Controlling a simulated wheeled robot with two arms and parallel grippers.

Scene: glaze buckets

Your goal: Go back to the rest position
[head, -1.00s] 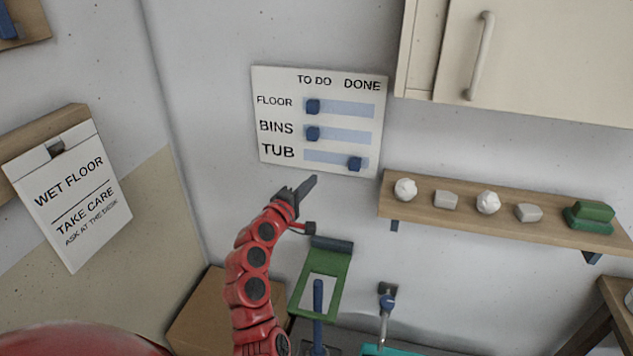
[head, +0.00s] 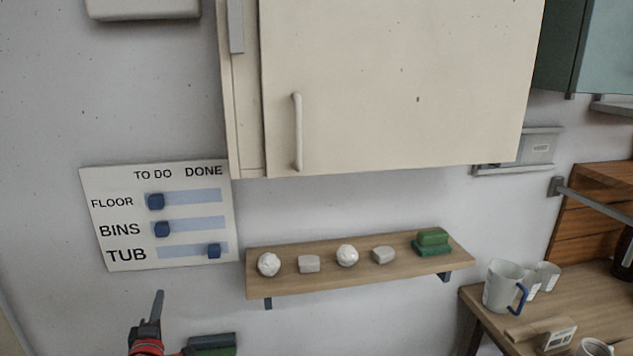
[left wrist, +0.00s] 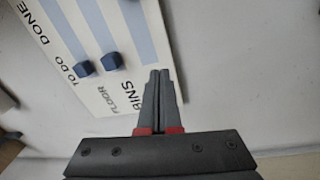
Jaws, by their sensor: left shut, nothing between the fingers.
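My left gripper (head: 155,308) is at the bottom left of the head view, below the to-do board (head: 106,186). It also shows in the left wrist view (left wrist: 160,74), where its fingers are together with nothing between them. The board hangs on the wall with three sliders. The FLOOR slider (head: 156,202) and the BINS slider (head: 162,229) sit at the left under TO DO. The TUB slider (head: 214,250) sits at the right under DONE. My right gripper is in neither view.
A wall shelf (head: 350,279) right of the board holds white and grey lumps and a green block (head: 432,241). A cream cupboard (head: 400,90) is above it. A wooden counter (head: 560,296) with a jug (head: 503,286) and cups is at the right.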

